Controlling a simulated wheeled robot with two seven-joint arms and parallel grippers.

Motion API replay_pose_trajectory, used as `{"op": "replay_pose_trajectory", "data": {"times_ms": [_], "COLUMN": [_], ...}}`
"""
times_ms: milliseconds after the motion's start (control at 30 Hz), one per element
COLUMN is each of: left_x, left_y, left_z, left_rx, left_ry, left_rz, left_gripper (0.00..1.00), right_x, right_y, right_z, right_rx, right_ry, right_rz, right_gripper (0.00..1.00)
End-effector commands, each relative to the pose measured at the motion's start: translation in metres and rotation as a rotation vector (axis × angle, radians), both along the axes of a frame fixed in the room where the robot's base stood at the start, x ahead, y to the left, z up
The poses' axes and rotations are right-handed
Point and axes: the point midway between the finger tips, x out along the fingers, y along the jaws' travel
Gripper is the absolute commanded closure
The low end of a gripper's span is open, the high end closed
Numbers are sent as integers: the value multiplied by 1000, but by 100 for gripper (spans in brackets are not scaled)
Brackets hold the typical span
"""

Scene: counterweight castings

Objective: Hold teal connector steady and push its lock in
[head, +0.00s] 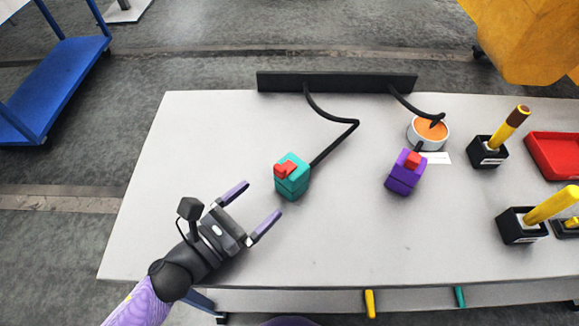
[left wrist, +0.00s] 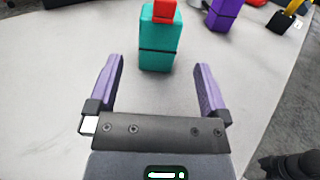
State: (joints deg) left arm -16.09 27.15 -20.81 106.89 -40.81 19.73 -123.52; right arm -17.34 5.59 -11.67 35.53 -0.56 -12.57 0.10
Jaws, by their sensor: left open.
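The teal connector (head: 292,182) stands on the light table left of centre, with a red lock (head: 285,169) on its top and a black cable leading from it to the back. In the left wrist view the teal connector (left wrist: 160,42) is ahead, beyond the fingertips, with its red lock (left wrist: 164,11) at the top edge. My left gripper (head: 256,205) is open and empty, in front and to the left of the connector, not touching it. Its two purple fingers (left wrist: 158,80) are spread apart. My right gripper is not in view.
A purple connector (head: 404,178) with a red lock stands to the right on its own cable. Behind are a black bar (head: 337,82) and a round orange-topped tin (head: 428,133). Black holders (head: 488,153) with yellow-handled tools and a red tray (head: 556,155) are at the right.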

Motion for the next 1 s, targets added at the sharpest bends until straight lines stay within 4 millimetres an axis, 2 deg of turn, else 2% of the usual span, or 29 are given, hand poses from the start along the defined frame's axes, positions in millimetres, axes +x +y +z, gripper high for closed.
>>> {"op": "replay_pose_trajectory", "data": {"times_ms": [133, 300, 500, 833, 867, 1000], "left_x": [13, 42, 67, 72, 72, 72], "left_y": [-11, -39, -62, -68, -67, -67], "left_z": [1, 1, 0, -1, -1, -1], "left_rx": [-3, -1, -1, 0, 0, 0], "left_ry": [-3, -3, -1, 0, 0, 0], "left_rz": [0, 0, 0, 0, 0, 0], "left_gripper": [0, 0, 0, 0, 2, 32], "right_x": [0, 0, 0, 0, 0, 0], "right_y": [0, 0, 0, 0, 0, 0], "right_z": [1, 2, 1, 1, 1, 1], "right_rx": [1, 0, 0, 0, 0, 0], "right_ry": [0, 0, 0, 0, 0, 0], "right_rz": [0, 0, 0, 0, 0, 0], "right_gripper": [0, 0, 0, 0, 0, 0]}}
